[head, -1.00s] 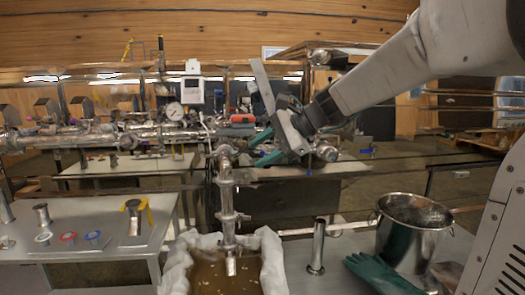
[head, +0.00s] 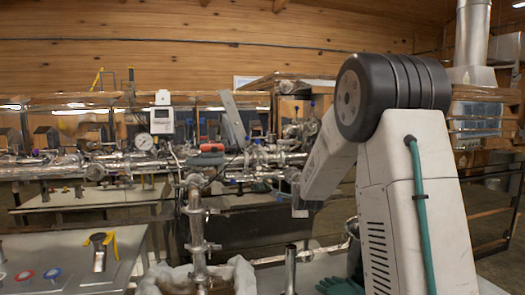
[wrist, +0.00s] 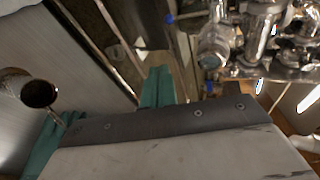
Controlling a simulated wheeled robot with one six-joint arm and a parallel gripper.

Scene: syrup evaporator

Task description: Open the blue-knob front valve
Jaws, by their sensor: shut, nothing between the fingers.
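My gripper (wrist: 158,88) shows teal fingers in the wrist view, closed together with nothing between them. A blue knob (wrist: 170,18) on a thin stem sticks out left from a steel valve (wrist: 214,45). Another blue handle (wrist: 209,88) hangs below that valve. I cannot tell which is the front valve or whether it is open. In the head view my arm hides most of the gripper. Small blue knobs (head: 254,123) show on the pipe run behind it.
A steel drain pipe (head: 197,225) stands over a white-lined container (head: 240,275) in front. A table (head: 75,262) with loose fittings is at left. A grey controller (head: 161,121) and a round gauge (head: 143,142) sit on the pipe run. A teal glove (head: 340,286) lies at right.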

